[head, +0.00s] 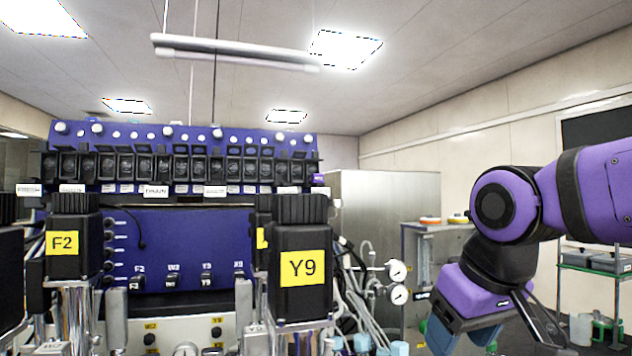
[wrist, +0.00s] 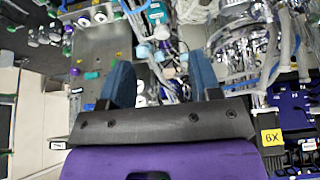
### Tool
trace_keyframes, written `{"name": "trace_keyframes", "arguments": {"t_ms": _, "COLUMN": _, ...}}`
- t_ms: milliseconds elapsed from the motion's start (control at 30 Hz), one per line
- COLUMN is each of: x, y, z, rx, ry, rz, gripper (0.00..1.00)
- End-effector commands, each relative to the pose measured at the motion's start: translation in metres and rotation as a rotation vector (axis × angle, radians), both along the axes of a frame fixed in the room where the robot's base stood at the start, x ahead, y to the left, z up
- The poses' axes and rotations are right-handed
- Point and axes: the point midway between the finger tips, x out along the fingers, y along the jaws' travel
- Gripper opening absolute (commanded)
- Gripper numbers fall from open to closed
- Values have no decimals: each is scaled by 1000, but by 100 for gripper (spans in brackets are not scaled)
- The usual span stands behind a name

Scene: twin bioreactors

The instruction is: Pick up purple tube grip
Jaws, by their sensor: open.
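My gripper (head: 463,338) is at the lower right of the head view, pointing down, right of the bioreactor's tubing. In the wrist view its two blue fingers stand apart and my gripper (wrist: 161,82) is open, with nothing clearly held between them. A small purple piece (wrist: 75,72) lies on a grey surface left of the fingers in the wrist view. I cannot tell whether it is the purple tube grip. Several pale blue tube grips (wrist: 143,51) show beyond the fingers. No purple tube grip is clear in the head view.
The blue bioreactor panel (head: 180,245) fills the left of the head view, with a black motor labelled Y9 (head: 301,270) in front. Loose tubes and pressure gauges (head: 398,272) stand at its right. A steel cabinet (head: 385,200) is behind. A green-framed shelf (head: 592,266) stands far right.

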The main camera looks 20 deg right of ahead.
Motion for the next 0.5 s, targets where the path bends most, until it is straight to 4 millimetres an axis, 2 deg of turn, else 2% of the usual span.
{"name": "trace_keyframes", "arguments": {"t_ms": 33, "x": 16, "y": 2, "z": 21, "rx": -2, "ry": 2, "rz": 1, "gripper": 57}}
{"name": "trace_keyframes", "arguments": {"t_ms": 200, "x": 71, "y": 10, "z": 95, "rx": -8, "ry": 14, "rz": 1, "gripper": 57}}
{"name": "trace_keyframes", "arguments": {"t_ms": 500, "x": 163, "y": 30, "z": 204, "rx": -14, "ry": 32, "rz": -8, "gripper": 57}}
